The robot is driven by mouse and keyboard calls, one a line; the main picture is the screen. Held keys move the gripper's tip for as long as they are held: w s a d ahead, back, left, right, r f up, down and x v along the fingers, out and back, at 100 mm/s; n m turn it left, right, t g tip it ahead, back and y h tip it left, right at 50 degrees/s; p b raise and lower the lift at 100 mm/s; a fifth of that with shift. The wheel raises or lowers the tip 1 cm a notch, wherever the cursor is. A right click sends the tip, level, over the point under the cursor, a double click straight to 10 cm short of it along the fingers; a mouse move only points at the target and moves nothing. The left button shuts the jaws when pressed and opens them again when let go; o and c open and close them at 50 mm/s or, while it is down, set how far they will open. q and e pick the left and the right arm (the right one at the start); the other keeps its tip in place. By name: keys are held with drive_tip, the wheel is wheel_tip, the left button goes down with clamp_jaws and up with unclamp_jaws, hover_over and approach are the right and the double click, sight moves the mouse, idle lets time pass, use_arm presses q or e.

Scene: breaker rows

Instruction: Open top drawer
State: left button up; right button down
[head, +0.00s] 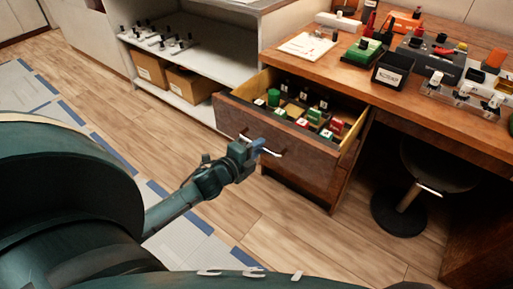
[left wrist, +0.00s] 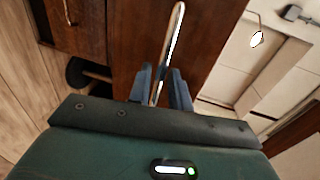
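The top drawer (head: 286,131) of the wooden desk is pulled out, and its inside shows. It holds a green cylinder and several small red, green and black parts with white labels. Its metal bar handle (head: 277,153) is on the front panel. My left gripper (head: 262,147) is at this handle, in front of the drawer. In the left wrist view the two blue fingers (left wrist: 161,88) lie on either side of the handle bar (left wrist: 174,45), close against it, with the dark wood front beyond. My right gripper is in neither view.
The desk top (head: 390,97) carries a black bin (head: 391,76), a green block and several devices. A round stool (head: 399,211) stands under the desk at right. A shelf with cardboard boxes (head: 190,85) is at left. The wood floor before the drawer is clear except for my arm.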

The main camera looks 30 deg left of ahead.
use_arm(q)
drive_tip(key=shift+o, duration=1.1)
drive_tip(key=shift+s, duration=0.15)
